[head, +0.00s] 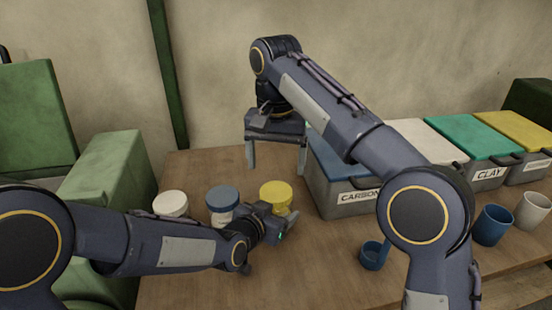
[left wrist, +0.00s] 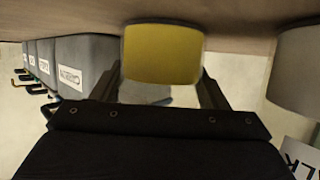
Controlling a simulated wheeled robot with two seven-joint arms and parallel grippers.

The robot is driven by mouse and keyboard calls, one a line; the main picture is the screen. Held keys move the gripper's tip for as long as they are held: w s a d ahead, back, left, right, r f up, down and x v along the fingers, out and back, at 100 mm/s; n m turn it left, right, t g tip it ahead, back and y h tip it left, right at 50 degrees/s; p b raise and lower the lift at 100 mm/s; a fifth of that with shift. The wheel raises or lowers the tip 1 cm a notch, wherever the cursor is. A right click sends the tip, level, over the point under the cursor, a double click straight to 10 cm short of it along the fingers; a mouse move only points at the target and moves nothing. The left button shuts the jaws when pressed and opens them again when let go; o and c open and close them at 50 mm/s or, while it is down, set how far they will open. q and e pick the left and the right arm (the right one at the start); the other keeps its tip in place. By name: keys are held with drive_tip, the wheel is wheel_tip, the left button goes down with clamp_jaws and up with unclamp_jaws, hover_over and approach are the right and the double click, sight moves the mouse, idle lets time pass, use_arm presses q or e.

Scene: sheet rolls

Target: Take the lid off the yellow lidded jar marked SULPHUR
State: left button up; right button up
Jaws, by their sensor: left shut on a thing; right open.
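The yellow lidded jar (head: 276,192) stands on the table at the right end of a row of jars, with its lid on top. My left gripper (head: 279,222) is shut on it from the front and hides its lower part. In the left wrist view the yellow jar (left wrist: 163,53) sits between the two fingers. No SULPHUR marking can be read. My right gripper (head: 277,155) points down, open and empty, above and apart from the jar.
A blue-topped jar (head: 221,194) and a white-topped jar (head: 171,203) stand to the left. Bins, one marked CARBON (head: 345,199) and one marked CLAY (head: 483,180), stand to the right. A small blue cup (head: 374,256) and two larger cups stand in front of the bins.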

sight(276, 191)
wheel_tip(276, 191, down, 7)
drive_tip(key=shift+f, duration=0.2)
idle(0.3)
drive_tip(key=c, duration=1)
drive_tip(key=n, duration=0.3)
drive_tip(key=o, duration=1.1)
